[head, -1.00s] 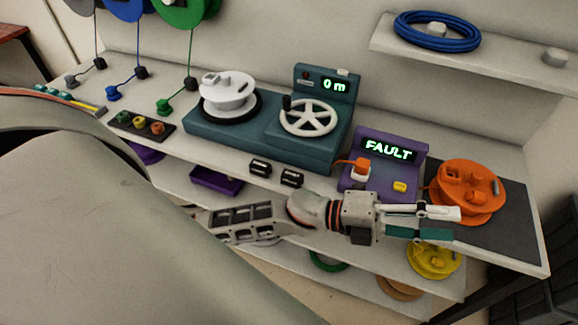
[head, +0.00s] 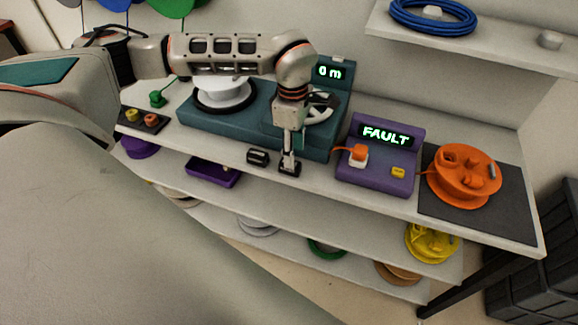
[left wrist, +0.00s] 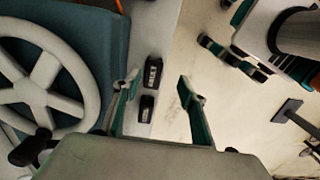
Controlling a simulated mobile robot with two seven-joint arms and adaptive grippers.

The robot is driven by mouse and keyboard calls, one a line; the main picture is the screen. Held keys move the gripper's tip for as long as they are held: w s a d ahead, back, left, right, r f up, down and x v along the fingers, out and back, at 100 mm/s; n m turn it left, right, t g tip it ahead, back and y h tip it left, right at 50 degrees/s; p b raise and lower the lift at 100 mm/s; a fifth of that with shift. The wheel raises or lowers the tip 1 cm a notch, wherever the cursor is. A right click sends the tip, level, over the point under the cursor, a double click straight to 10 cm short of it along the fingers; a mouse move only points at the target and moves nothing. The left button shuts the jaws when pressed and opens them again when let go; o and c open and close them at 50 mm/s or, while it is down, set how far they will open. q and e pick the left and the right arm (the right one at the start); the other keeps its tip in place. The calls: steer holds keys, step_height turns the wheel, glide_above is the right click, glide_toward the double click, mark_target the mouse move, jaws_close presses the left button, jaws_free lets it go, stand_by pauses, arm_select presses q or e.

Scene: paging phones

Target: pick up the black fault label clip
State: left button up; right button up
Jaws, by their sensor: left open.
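Two small black clips lie side by side near the front edge of the bench, the left one (head: 257,158) and the right one (head: 289,170). Their pale lettering is too small to read, so I cannot tell which is the fault label clip. My left gripper (head: 289,160) points down over the right clip and partly hides it. In the left wrist view the left gripper (left wrist: 160,79) is open and empty. There the right clip (left wrist: 153,72) shows between the fingertips, closer to the left finger, and the left clip (left wrist: 147,108) lies below it.
The teal machine (head: 235,135) with its handwheel (left wrist: 45,85) stands just behind the clips. A purple FAULT box (head: 375,178) stands to their right, then an orange spool (head: 463,178) on a dark mat (head: 505,215). A purple tray (head: 212,172) sits on the shelf below.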

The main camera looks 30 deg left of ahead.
arm_select(q)
steer(key=shift+w+a+r, duration=0.15)
steer(key=shift+w+a, duration=0.05)
steer(key=shift+a, duration=0.5)
steer(key=shift+a+f, duration=0.1)
steer(key=shift+f, duration=0.1)
steer(key=shift+w+f+p, duration=0.1)
steer(key=shift+f+p, duration=0.2)
steer(key=shift+f, duration=3.3)
steer(key=c, duration=1)
